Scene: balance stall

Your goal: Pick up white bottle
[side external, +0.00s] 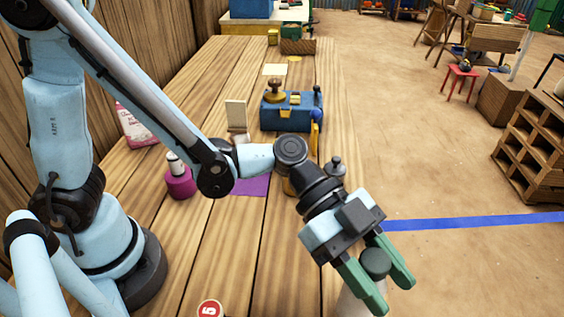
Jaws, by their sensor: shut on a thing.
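The white bottle (350,304) shows at the bottom of the picture, with a dark grey cap (375,261). My gripper (386,290) has its green fingers on either side of the cap and is shut on the bottle. Part of the pale body shows beside and below the left finger; its lower part is cut off by the frame edge. I cannot tell whether its base touches the table.
The wooden table (262,262) holds a blue box (291,112), a magenta bottle (180,182), a purple sheet (250,186), a white card (236,114) and a red round sign (209,310). A grey-topped item (335,168) stands behind my wrist. The table's front middle is mostly clear.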

